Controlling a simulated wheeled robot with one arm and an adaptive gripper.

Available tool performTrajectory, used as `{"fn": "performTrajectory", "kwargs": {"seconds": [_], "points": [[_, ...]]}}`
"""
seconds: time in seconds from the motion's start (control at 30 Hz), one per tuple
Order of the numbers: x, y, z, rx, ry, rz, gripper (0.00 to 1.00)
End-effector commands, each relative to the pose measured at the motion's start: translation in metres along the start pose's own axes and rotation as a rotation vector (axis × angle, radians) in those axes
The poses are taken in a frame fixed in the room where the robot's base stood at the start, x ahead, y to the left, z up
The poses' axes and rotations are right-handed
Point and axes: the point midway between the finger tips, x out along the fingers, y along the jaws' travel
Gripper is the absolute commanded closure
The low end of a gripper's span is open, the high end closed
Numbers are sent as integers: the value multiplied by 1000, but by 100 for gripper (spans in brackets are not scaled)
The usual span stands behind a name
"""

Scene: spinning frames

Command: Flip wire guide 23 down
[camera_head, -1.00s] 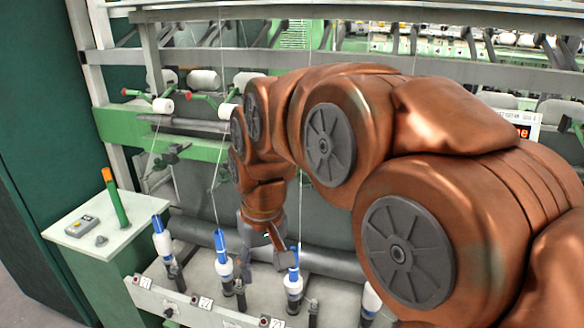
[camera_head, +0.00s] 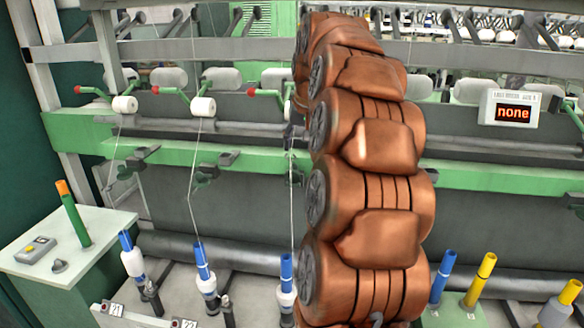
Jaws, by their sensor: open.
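My copper-coloured arm rises through the middle of the view and hides its own far end, so my gripper does not show clearly. Two dark wire guides at the left, one (camera_head: 135,158) and another (camera_head: 208,168), stick out below the green rail. At the third position, just left of my arm, a small dark part (camera_head: 293,136) shows at rail height. I cannot tell whether it is wire guide 23 or part of my gripper. A thread runs down from there to a blue-topped bobbin (camera_head: 287,285) partly hidden by my arm.
Other blue-topped bobbins (camera_head: 205,275) stand at the left. A side table (camera_head: 100,225) holds a green tube with an orange tip and a small yellow-and-grey box. A display (camera_head: 513,113) reads "none". Blue and yellow tubes (camera_head: 480,280) stand at the lower right.

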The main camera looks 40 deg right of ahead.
Motion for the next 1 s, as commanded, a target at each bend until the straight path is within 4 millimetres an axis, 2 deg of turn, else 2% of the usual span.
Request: {"fn": "performTrajectory", "kwargs": {"seconds": [0.27,0.7,1.0], "points": [[12,-1,1,-3,-2,-1,49],[65,0,2,0,-3,0,49],[80,1,1,1,2,0,49]]}}
